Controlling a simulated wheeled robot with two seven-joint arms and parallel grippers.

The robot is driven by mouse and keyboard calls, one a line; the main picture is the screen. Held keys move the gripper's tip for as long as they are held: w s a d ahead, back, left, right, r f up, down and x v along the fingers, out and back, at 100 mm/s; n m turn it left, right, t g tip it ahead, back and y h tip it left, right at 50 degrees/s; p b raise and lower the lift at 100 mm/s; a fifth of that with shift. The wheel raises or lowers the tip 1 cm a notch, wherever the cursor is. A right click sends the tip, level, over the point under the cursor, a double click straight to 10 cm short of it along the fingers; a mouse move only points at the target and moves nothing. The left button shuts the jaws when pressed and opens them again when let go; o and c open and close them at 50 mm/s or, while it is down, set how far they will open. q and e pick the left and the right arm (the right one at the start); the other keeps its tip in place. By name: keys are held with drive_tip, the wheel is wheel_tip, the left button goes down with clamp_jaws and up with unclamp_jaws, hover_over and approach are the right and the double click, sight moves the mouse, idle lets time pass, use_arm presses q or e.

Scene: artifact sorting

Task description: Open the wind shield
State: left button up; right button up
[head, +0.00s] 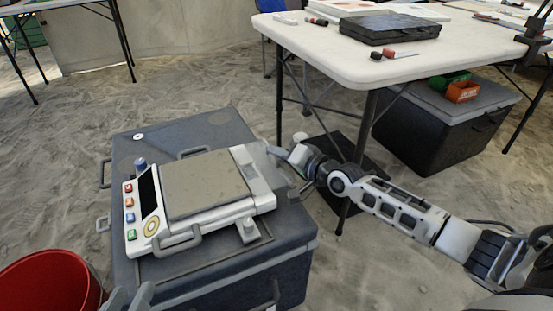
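A white scale (259,203) lies on a dark grey case, with a flat grey top panel (205,183), a black display (148,191) and coloured buttons along its left side. A grey handle loop (180,246) shows at its near side. I cannot make out which part is the wind shield, or whether it is open. My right gripper (284,171) is just right of the scale's right end, with its fingers apart and nothing seen between them. I cannot tell if it touches the scale. Only the fingertips of my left gripper (130,299) show at the bottom edge, apart.
The dark grey case (215,128) stands on sandy ground. A red bucket (50,283) is at the lower left. A white table (330,58) with a black case (390,28) stands behind, its legs close to my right arm. A dark bin (440,125) sits under it.

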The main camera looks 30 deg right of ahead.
drive_tip(key=shift+w+a+f, duration=0.1)
drive_tip(key=shift+w+a, duration=0.1)
drive_tip(key=shift+w, duration=0.45)
clamp_jaws()
